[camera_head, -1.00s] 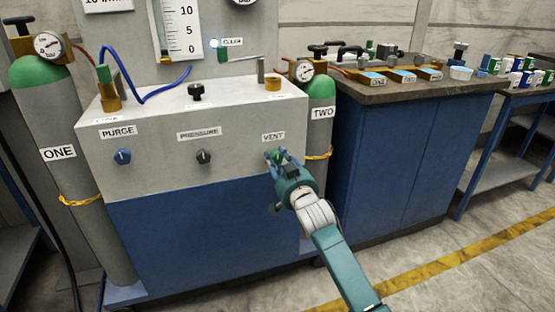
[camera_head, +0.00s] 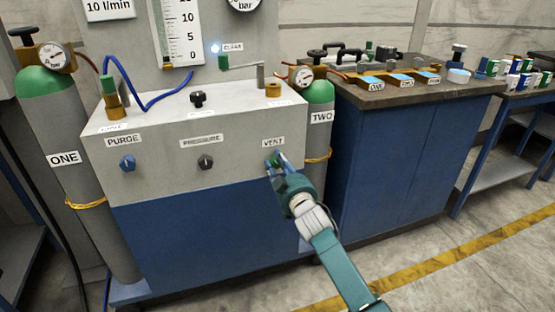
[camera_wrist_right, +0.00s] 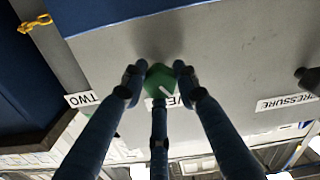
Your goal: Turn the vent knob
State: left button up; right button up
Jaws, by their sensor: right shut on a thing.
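The vent knob is green (camera_head: 277,162) and sits on the grey front panel under the VENT label (camera_head: 273,143). My right gripper (camera_head: 277,165) comes in from the lower right, with its blue fingers around the knob. In the right wrist view the knob (camera_wrist_right: 160,81) shows a white pointer line and sits between the fingertips of my right gripper (camera_wrist_right: 158,78), which is shut on it. The fingers partly hide the knob and the VENT label in that view. My left gripper is in neither view.
The pressure knob (camera_head: 205,162) and the blue purge knob (camera_head: 127,162) are further left on the same panel. Cylinder TWO (camera_head: 319,130) stands close to the right of the panel, with a yellow band. A bench (camera_head: 400,160) stands further right, with open floor in front.

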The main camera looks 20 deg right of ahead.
jog(key=n+p, duration=0.1)
jog(key=n, duration=0.3)
jog(key=shift+n, duration=0.4)
jog(key=n, duration=0.2)
jog(key=shift+n+p, duration=0.3)
jog(key=shift+p, duration=0.1)
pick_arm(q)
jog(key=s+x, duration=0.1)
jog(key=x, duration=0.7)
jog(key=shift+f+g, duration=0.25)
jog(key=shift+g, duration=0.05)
pick_arm(e)
jog(key=shift+n, duration=2)
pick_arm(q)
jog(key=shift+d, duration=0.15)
pick_arm(e)
jog(key=shift+a, duration=0.1)
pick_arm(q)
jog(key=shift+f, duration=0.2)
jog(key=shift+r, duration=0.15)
pick_arm(e)
jog(key=o, duration=1.2)
jog(key=s, duration=1.2)
jog(key=shift+d, duration=0.25)
